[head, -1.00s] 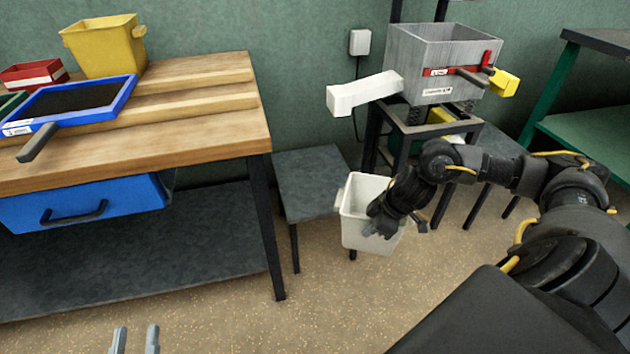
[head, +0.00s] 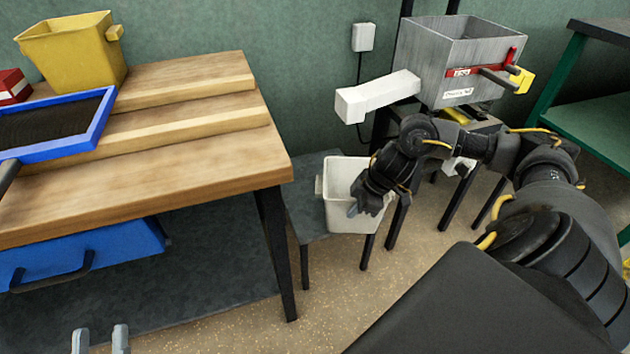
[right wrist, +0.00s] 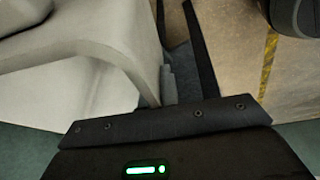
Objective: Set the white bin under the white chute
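The white bin (head: 342,222) is upright in front of the low grey stool (head: 309,221) in the head view, overlapping its right part. I cannot tell whether it touches the stool top. My right gripper (head: 354,208) is at the bin's right side, shut on it; the bin's pale wall (right wrist: 110,60) fills the left of the right wrist view. The hold is partly hidden. The white chute (head: 378,95) sticks out left from the grey hopper (head: 468,62), higher in the picture than the bin. My left gripper (head: 100,341) is open and empty at the bottom left.
A wooden workbench (head: 190,130) stands left of the stool, carrying a yellow bin (head: 70,55), a blue-framed sieve (head: 60,152) and a red box (head: 14,88). A blue drawer (head: 90,255) hangs below it. The hopper's dark stand is close behind my right arm. A green shelf (head: 590,125) is at right.

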